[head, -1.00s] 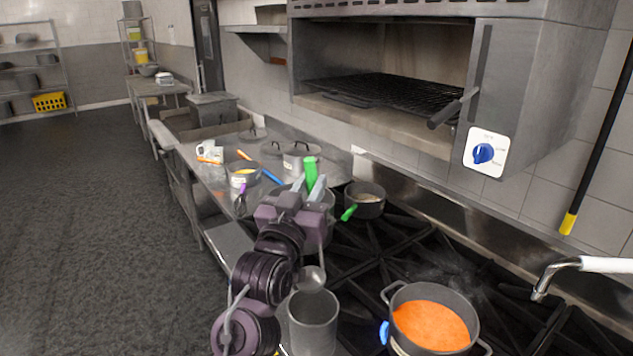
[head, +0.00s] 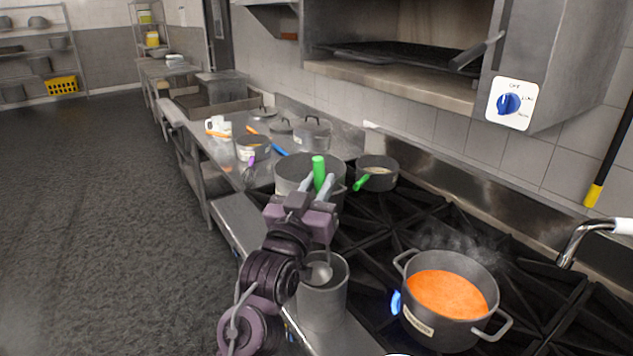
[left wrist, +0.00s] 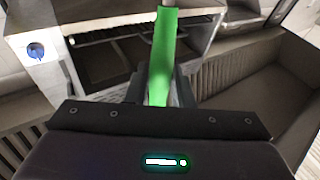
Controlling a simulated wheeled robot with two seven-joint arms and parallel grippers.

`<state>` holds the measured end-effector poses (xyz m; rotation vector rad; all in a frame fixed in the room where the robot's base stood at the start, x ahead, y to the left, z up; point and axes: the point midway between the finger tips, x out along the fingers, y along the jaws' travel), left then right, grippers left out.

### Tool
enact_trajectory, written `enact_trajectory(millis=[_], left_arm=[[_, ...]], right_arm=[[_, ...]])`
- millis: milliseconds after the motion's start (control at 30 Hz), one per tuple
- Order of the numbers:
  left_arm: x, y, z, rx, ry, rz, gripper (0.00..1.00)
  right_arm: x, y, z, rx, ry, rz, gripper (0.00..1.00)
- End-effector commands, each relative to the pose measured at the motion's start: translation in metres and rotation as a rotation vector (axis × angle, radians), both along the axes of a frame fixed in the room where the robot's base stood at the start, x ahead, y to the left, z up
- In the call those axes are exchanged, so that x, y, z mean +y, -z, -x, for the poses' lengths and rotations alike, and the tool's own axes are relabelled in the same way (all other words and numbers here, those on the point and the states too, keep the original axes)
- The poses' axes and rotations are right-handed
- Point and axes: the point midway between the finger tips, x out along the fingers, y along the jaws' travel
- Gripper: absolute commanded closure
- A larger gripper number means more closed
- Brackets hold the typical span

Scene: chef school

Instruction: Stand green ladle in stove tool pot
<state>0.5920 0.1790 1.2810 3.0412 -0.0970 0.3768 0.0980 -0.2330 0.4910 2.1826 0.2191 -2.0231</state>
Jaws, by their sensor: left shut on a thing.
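My left gripper (head: 318,190) is shut on the handle of the green ladle (head: 319,171), whose green end sticks up above the fingers. In the left wrist view the green handle (left wrist: 164,50) stands between the two fingers. The ladle hangs roughly upright, and its grey bowl (head: 319,273) shows below my gripper, overlapping the mouth of the tall grey tool pot (head: 322,308). I cannot tell whether the bowl is inside the rim or just above it. My wrist hides the ladle's middle. My right gripper is not in view.
A steaming pot of orange soup (head: 447,297) stands on a lit burner to the right. A large pot (head: 290,176) and a small pan with a green handle (head: 377,173) stand behind my gripper. A counter with pots and utensils extends beyond.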

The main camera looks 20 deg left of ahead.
Motion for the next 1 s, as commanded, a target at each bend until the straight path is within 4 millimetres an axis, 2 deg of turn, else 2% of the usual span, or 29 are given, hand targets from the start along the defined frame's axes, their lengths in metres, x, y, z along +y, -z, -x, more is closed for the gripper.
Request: enact_trajectory(millis=[33,400,700,1000], left_arm=[[-0.001,0.009,0.0,0.0,0.0,0.0,1.0],[-0.003,0.046,-0.004,0.001,0.0,0.001,1.0],[-0.005,0.075,-0.007,0.001,0.0,0.0,1.0],[-0.007,0.09,-0.009,-0.001,0.0,0.0,1.0]], right_arm=[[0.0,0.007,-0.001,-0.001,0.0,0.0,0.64],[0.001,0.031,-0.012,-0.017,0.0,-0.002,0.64],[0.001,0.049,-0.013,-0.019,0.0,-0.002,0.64],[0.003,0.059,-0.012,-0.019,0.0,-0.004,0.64]])
